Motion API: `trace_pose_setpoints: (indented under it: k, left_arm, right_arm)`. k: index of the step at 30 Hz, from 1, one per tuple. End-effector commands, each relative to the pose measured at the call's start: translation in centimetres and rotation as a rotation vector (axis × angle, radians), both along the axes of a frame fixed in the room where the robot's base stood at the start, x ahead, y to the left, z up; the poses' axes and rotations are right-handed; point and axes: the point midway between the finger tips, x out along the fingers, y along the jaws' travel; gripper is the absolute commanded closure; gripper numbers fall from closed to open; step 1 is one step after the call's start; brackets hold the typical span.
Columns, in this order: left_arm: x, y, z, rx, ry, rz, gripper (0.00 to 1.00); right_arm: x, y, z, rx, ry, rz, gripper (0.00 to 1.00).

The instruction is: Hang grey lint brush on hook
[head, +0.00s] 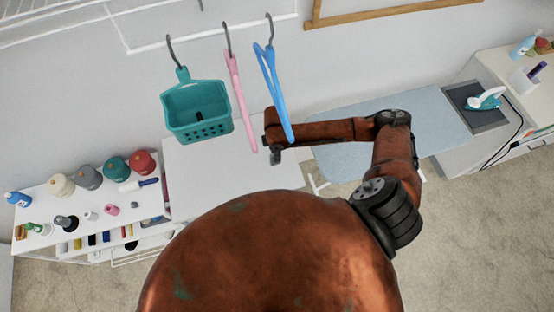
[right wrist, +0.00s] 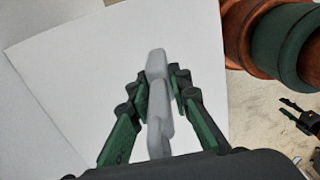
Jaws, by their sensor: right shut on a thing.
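The grey lint brush (right wrist: 157,105) is held upright in the right wrist view, between the green-padded fingers of my right gripper (right wrist: 155,95). The fingers are shut on it from both sides. In the head view my right gripper (head: 272,146) is low behind the blue hanger, with a small grey end below it. Grey hooks hang from the white wire rail, carrying a teal basket (head: 196,110), a pink hanger (head: 241,100) and a blue hanger (head: 274,95). A grey tip (head: 201,4) shows at the top edge, mostly cut off. My left gripper (right wrist: 296,110) shows small and dark in the right wrist view; its opening is unclear.
A white tabletop (head: 215,180) lies below the basket. A shelf (head: 70,215) with thread spools and bottles is at left. An ironing board (head: 425,115) and an iron (head: 484,99) are at right. The rail (head: 215,33) runs along the wall.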

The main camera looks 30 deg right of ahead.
Motion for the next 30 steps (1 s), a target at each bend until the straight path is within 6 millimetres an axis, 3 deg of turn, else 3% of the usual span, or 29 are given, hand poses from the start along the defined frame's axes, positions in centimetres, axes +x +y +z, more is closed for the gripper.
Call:
trace_pose_setpoints:
  k: [10, 23, 24, 30]
  left_arm:
    - [0.4, 0.0, 1.8, -0.001, -0.006, -0.001, 0.60]
    - [0.4, 0.0, 1.6, -0.001, -0.005, -0.001, 0.60]
    - [0.4, 0.0, 1.6, 0.000, -0.005, -0.001, 0.60]
    - [0.3, 0.0, 1.6, 0.001, -0.004, -0.001, 0.60]
  right_arm:
    - [-0.1, -0.1, -4.2, -0.002, 0.001, -0.004, 1.00]
    - [-0.1, -0.2, -5.0, -0.001, 0.000, -0.003, 1.00]
    - [-0.1, -0.2, -5.1, -0.001, 0.000, -0.003, 0.81]
    - [-0.1, -0.2, -5.0, -0.001, 0.000, -0.003, 0.67]
